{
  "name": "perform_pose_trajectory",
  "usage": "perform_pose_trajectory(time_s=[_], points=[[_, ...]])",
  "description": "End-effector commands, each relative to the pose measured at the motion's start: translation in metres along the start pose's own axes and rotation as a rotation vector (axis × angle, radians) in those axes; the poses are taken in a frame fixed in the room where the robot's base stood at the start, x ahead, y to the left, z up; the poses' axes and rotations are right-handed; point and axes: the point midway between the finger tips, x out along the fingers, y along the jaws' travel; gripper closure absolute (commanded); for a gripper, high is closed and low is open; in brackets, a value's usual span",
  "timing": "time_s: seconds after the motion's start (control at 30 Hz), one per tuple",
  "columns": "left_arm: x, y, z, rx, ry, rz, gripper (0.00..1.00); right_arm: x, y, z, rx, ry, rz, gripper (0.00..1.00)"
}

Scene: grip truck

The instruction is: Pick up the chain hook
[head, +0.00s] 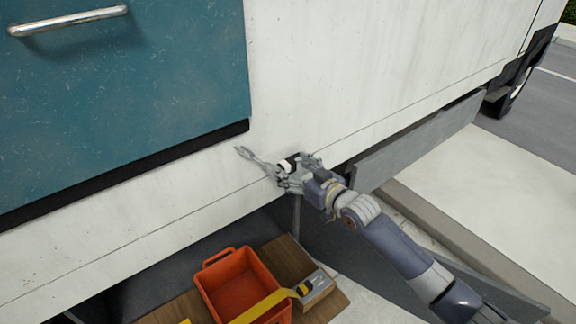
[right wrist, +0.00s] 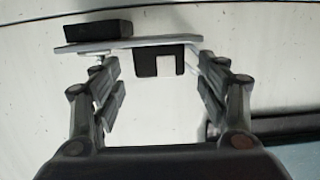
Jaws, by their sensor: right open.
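My right gripper (head: 292,173) is at the white truck side, below the teal panel. In the right wrist view my right gripper (right wrist: 160,78) is open, with one finger on each side. Just beyond the fingertips, a flat grey piece (right wrist: 127,44) carries a black block (right wrist: 97,32), and a black-and-white part (right wrist: 160,62) shows between the fingers. In the head view a slender grey piece (head: 252,159), which may be the chain hook, sticks out up and left from the gripper. I cannot tell whether the fingers touch it. My left gripper is not in view.
The teal panel (head: 120,100) with a metal handle (head: 68,20) is at upper left. Below, an orange crate (head: 212,270) with a yellow strap (head: 262,306) sits on wooden boards (head: 290,258). A grey rail (head: 420,140) runs along the truck's lower edge.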

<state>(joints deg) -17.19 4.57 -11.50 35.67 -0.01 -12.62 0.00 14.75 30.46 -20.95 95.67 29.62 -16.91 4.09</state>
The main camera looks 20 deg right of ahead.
Motion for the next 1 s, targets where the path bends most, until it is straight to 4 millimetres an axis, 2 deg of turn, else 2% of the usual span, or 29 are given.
perform_pose_trajectory(time_s=[0.13, 0.37, 0.6, 1.0], points=[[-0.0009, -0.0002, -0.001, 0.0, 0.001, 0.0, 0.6, 0.009, -0.0003, 0.0002, 0.0, -0.001, 0.0, 0.32], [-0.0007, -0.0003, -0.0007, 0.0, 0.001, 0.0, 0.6, 0.0095, -0.0004, 0.0005, 0.0, -0.001, 0.0, 0.32], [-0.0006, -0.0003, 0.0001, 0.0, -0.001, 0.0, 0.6, 0.0093, -0.0003, 0.0006, 0.0, -0.001, 0.0, 0.82], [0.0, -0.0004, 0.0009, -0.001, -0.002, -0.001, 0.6, 0.0089, -0.0002, -0.003, -0.001, 0.002, 0.0, 0.82]])
